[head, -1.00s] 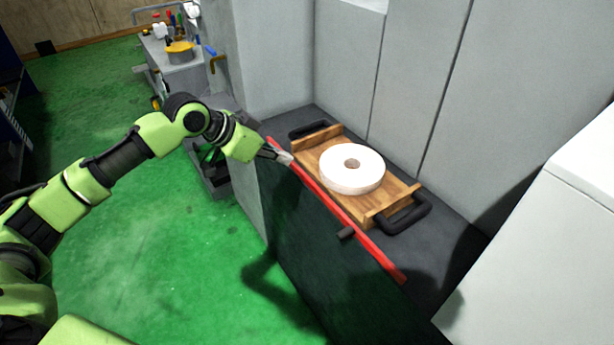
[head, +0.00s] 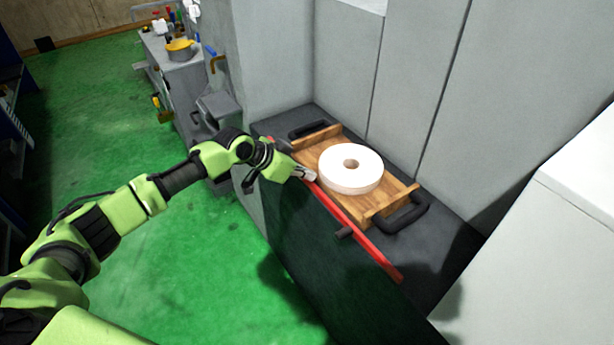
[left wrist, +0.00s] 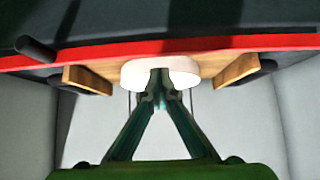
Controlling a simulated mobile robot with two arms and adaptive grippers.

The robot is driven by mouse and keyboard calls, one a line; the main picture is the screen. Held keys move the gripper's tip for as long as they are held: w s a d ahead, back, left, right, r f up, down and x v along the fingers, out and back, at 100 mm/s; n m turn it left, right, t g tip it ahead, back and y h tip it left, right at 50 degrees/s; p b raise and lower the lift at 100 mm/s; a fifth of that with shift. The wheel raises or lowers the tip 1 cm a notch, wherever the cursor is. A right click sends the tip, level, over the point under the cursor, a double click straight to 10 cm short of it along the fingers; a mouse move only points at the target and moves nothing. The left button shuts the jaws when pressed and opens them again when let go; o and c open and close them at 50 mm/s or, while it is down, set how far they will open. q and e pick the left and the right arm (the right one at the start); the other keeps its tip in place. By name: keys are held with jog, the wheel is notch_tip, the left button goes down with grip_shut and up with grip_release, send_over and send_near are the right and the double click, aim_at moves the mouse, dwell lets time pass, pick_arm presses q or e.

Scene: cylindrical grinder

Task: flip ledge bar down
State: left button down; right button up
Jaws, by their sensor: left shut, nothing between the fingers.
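The red ledge bar (head: 358,242) runs along the front edge of the dark machine ledge in the head view. It crosses the top of the left wrist view as a red strip (left wrist: 240,42). My left gripper (head: 308,175) is shut and empty, at the bar's far part, covering a piece of it. In the left wrist view the left gripper's fingertips (left wrist: 160,88) come together in front of the white wheel, near the bar. I cannot tell whether they touch the bar. My right gripper is not in view.
A white grinding wheel (head: 350,168) lies on a wooden tray (head: 372,208) with black handles, on the dark ledge (head: 440,245) behind the bar. Grey panels (head: 420,90) rise behind. A grey cart with tools (head: 180,75) stands at the back left. Green floor (head: 190,270) is free.

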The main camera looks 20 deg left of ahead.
pick_arm(q)
notch_tip(320, 180, down, 2)
jog(key=shift+f, duration=0.1)
dwell(0.4)
